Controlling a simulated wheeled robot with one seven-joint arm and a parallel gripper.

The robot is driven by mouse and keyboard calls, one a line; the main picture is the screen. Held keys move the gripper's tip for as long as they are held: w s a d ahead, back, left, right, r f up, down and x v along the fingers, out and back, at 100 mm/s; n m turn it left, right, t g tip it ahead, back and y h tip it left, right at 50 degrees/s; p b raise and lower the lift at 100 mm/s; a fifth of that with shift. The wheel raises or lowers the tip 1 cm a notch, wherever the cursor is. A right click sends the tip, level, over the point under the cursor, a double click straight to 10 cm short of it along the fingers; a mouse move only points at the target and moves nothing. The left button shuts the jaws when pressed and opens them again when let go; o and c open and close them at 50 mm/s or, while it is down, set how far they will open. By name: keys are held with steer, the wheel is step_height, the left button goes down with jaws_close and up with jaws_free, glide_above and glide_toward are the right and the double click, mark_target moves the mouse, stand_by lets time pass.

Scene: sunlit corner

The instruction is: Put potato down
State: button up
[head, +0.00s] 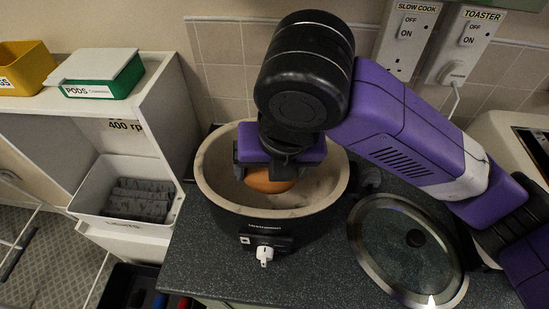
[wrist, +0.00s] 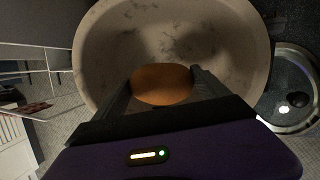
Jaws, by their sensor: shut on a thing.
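A brown-orange potato (head: 270,180) is held between the fingers of my gripper (head: 266,172). In the wrist view the potato (wrist: 162,84) sits between the two dark fingers of my gripper (wrist: 160,88). Beneath and around it is the slow cooker's pale, stained bowl (head: 214,163), which also fills the upper wrist view (wrist: 110,40). The potato is over the bowl's opening, low near the rim level in the head view. I cannot tell whether it touches the bowl's floor. The bowl looks otherwise empty, though my gripper hides part of it.
A glass lid (head: 385,235) lies on the dark counter (head: 205,255) right of the cooker. A white shelf unit with a bin (head: 92,195) and a green pods box (head: 103,75) stands left. Sockets (head: 408,35) are on the tiled wall behind.

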steer(key=x, duration=0.4)
steer(key=shift+w+d+f, duration=0.15)
steer(key=shift+d+f, duration=0.15)
steer(key=shift+f, duration=0.1)
steer(key=shift+w+r+g+p, duration=0.1)
steer(key=shift+w+g+p, duration=0.2)
steer(key=shift+p, duration=0.25)
steer(key=g+p, duration=0.2)
steer(key=shift+w+g, duration=0.3)
steer(key=shift+w, duration=0.1)
steer(key=shift+f, duration=1.5)
steer(key=shift+f, duration=0.2)
steer(key=o, duration=1.5)
steer(key=shift+r, duration=0.1)
